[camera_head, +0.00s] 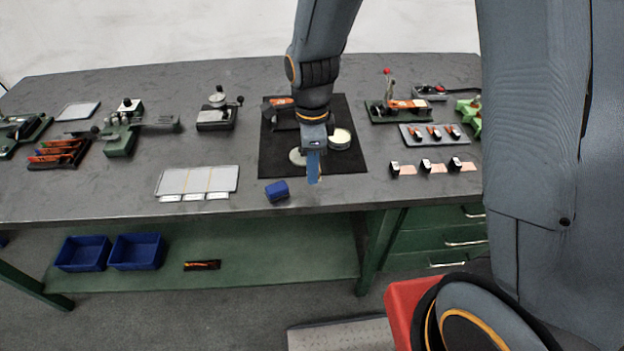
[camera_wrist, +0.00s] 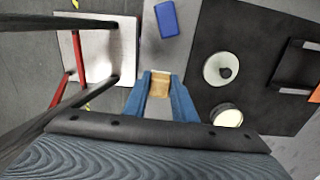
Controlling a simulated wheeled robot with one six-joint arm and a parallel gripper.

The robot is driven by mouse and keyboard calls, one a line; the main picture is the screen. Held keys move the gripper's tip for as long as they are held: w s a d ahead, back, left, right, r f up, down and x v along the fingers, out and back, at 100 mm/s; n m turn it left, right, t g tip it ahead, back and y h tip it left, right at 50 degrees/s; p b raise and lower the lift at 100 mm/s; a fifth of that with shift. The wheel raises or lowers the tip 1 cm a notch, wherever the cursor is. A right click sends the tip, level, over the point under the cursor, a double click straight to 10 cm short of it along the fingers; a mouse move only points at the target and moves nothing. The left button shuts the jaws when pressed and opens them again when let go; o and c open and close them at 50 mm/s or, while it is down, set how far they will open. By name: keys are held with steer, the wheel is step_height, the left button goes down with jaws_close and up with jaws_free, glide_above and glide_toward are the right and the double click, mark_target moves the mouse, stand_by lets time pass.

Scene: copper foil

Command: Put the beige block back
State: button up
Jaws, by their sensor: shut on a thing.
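My gripper (camera_wrist: 160,94) has blue fingers shut on a small beige block (camera_wrist: 160,86) in the wrist view. In the head view my gripper (camera_head: 313,168) points down over the front part of the black mat (camera_head: 348,169); the block is mostly hidden there by the fingers. In the wrist view the block appears over the bare table strip beside the mat's edge (camera_wrist: 203,85). I cannot tell its height above the table.
A pale disc with a knob (camera_wrist: 221,68) and a round dish (camera_head: 340,138) stand on the mat. A white panel (camera_head: 198,181) lies further left; several small clips (camera_head: 425,166) are right. The table's front edge is close.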

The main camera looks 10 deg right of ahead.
mark_target(312, 192)
steer(key=shift+f+p, duration=0.55)
steer(key=shift+f, duration=2.15)
steer(key=shift+f, duration=0.15)
steer(key=o, duration=0.9)
steer(key=shift+o, duration=0.2)
